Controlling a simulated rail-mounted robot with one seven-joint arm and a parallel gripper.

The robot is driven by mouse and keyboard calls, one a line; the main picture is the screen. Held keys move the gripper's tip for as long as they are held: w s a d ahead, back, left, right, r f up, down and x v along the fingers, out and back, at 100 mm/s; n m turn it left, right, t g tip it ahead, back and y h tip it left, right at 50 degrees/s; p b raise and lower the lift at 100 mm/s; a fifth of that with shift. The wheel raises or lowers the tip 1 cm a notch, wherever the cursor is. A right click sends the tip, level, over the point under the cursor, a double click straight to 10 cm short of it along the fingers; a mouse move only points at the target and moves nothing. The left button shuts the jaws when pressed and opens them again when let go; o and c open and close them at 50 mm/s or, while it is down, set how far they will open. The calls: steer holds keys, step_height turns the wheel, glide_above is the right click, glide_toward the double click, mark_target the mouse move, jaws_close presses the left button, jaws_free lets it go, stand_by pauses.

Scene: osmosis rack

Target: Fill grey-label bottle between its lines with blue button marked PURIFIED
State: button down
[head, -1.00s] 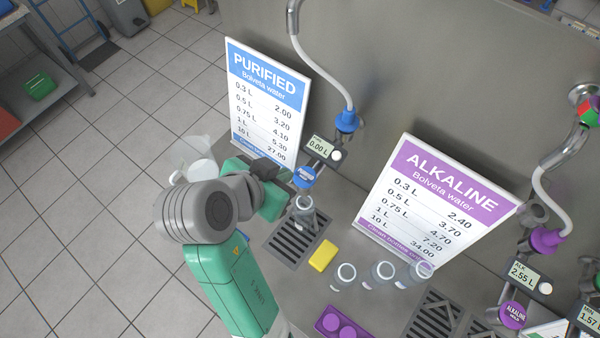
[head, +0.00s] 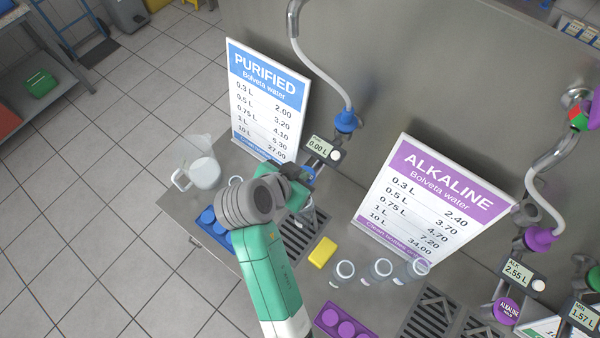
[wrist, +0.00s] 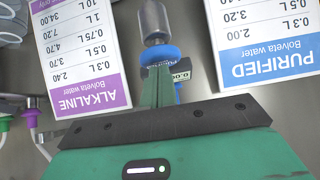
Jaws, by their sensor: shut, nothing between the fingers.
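The bottle (head: 314,218) stands on the drip grate under the blue nozzle (head: 346,121), partly hidden by my arm. In the wrist view, a grey-banded bottle (wrist: 155,22) shows just beyond the blue button. I cannot read its label, lines or water level. The blue button (head: 308,171) sits below the purified display (head: 319,147), which reads 0.00 L. It shows in the wrist view as a blue disc (wrist: 160,54). My gripper (wrist: 158,78) is shut and empty, its fingertips at the button; I cannot tell whether they touch it.
A yellow sponge-like block (head: 322,252) lies beside the grate. Several clear bottles (head: 381,271) stand to its right, in front of the ALKALINE sign (head: 428,195). A clear jug (head: 200,170) and a blue cap tray (head: 208,218) are at the left. The PURIFIED sign (head: 265,100) stands behind my gripper.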

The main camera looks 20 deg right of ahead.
steer(key=shift+f+b, duration=0.5)
steer(key=shift+f, duration=0.7)
stand_by(6.8)
